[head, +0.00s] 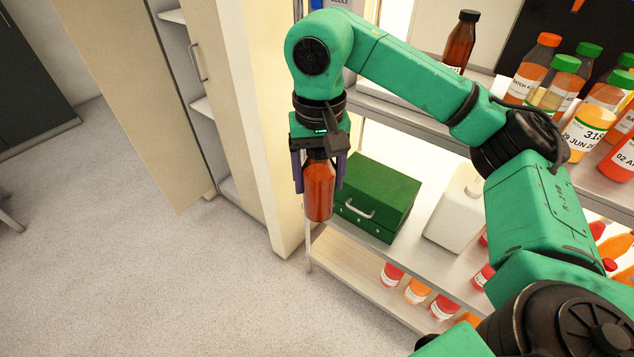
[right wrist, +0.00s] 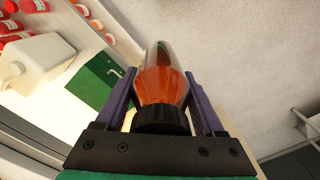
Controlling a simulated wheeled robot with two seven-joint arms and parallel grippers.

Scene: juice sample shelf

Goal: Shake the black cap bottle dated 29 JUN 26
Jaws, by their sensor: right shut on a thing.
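My right gripper (head: 319,172) is shut on a bottle (head: 319,192) of red-brown liquid and holds it upright in the air in front of the shelf. In the right wrist view the bottle (right wrist: 161,78) sits between the two purple fingers, and its black cap (right wrist: 162,121) is close to the gripper's palm. No label or date on the held bottle can be read. Another dark bottle with a black cap (head: 460,42) stands on the upper shelf. My left gripper is not in view.
A green box (head: 378,195) and a white jug (head: 457,215) stand on the middle shelf. Several green- and orange-capped bottles (head: 566,85) crowd the upper shelf at right. Red and orange bottles (head: 418,290) sit on the lower shelf. Open floor (head: 130,260) lies to the left.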

